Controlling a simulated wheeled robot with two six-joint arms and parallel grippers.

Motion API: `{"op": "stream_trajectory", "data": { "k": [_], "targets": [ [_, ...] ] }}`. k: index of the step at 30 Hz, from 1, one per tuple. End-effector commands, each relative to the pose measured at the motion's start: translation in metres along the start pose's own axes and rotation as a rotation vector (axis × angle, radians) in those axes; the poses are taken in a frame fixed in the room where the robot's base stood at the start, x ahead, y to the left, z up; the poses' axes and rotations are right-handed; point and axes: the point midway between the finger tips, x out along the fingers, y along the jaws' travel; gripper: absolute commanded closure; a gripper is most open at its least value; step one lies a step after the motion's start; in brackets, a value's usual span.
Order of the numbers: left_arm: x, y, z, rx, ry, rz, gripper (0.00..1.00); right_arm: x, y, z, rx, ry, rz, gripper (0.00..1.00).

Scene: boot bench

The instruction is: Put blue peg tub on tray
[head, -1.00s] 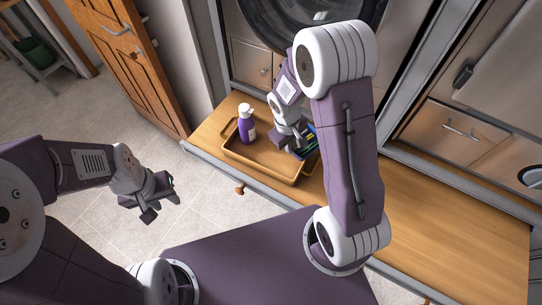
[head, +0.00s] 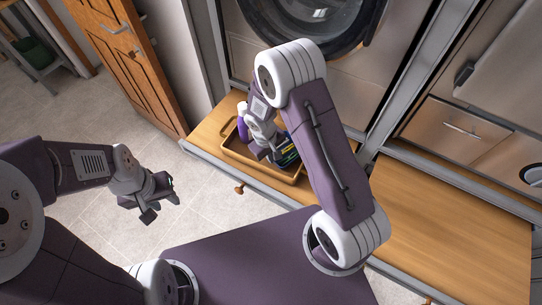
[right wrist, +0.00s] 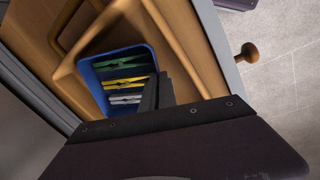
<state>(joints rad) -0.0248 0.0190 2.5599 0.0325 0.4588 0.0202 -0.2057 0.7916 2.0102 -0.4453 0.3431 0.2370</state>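The blue peg tub (right wrist: 90,78) holds green, yellow and white pegs in the right wrist view. In the head view the tub (head: 287,153) is partly hidden by my right gripper (head: 268,152). My right gripper's dark fingers (right wrist: 158,92) are close together at the tub's near right wall and appear shut on it. The tan tray (head: 236,152) with raised rim and handles lies under the tub, inside its outline. I cannot tell whether the tub touches the tray floor. My left gripper (head: 154,197) is open and empty, above the tiled floor at left.
The wooden bench (head: 440,225) is clear to the right. A washing machine (head: 310,25) stands behind, and a wooden door (head: 130,60) stands open at left.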

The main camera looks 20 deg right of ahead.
Motion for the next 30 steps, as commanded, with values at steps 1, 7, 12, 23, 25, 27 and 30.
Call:
{"op": "stream_trajectory", "data": {
  "k": [1, 7, 12, 23, 25, 27, 30],
  "targets": [
    [0.002, 0.0, 0.0, 0.0, 0.0, 0.0, 0.64, 0.001, 0.0, 0.0, 0.0, 0.0, 0.0, 1.0],
    [0.003, 0.0, 0.0, 0.0, 0.0, 0.0, 0.64, 0.003, 0.0, 0.0, 0.0, -0.001, 0.0, 0.76],
    [0.003, 0.0, 0.0, 0.0, 0.0, 0.0, 0.64, 0.003, 0.0, 0.0, 0.0, -0.001, 0.0, 0.76],
    [-0.009, 0.0, -0.001, 0.0, 0.0, 0.0, 0.64, -0.045, 0.001, -0.001, 0.001, 0.005, 0.002, 0.76],
    [-0.011, 0.0, -0.001, 0.0, 0.0, 0.0, 0.64, -0.064, 0.001, -0.001, 0.0, 0.006, 0.001, 0.76],
    [-0.013, 0.0, -0.001, 0.0, 0.0, 0.0, 0.64, -0.081, 0.0, -0.001, 0.0, 0.005, 0.001, 0.76],
    [-0.015, 0.0, -0.002, 0.0, 0.0, 0.0, 0.64, -0.101, 0.0, -0.001, 0.0, 0.004, 0.0, 0.76]
  ]
}}
